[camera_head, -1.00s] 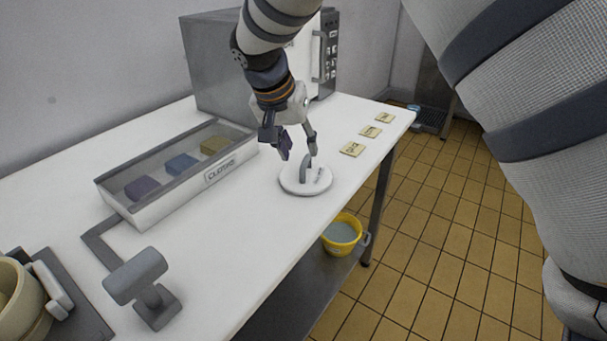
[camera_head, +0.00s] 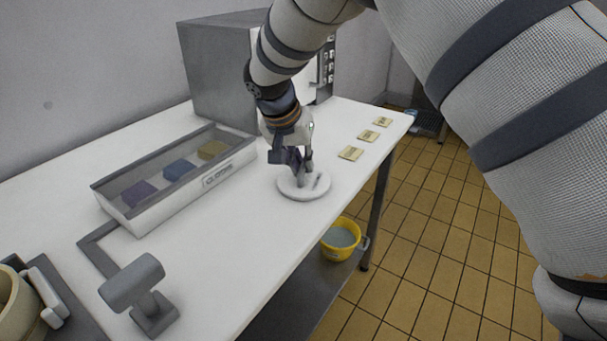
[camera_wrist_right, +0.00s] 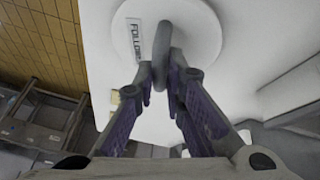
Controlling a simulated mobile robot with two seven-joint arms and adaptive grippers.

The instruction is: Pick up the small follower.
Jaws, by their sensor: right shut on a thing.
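The small follower (camera_head: 290,193) is a white round disc with an upright grey handle, lying flat on the white table. It also shows at the top of the right wrist view (camera_wrist_right: 196,28), with a label partly reading "FOLLOW" beside the handle (camera_wrist_right: 161,45). My right gripper (camera_head: 301,172) is over the disc, shut on the handle. In the right wrist view its fingers (camera_wrist_right: 160,75) are on both sides of the handle. The fingers partly hide the handle in the head view. My left gripper is not in view.
A long tray (camera_head: 152,218) with coloured blocks stands left of the follower. A grey T-shaped handle (camera_head: 133,281) is nearer. Several small tags (camera_head: 350,153) lie at the right edge. A metal oven-like box (camera_head: 215,70) stands behind. A yellow bucket (camera_head: 340,256) is below.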

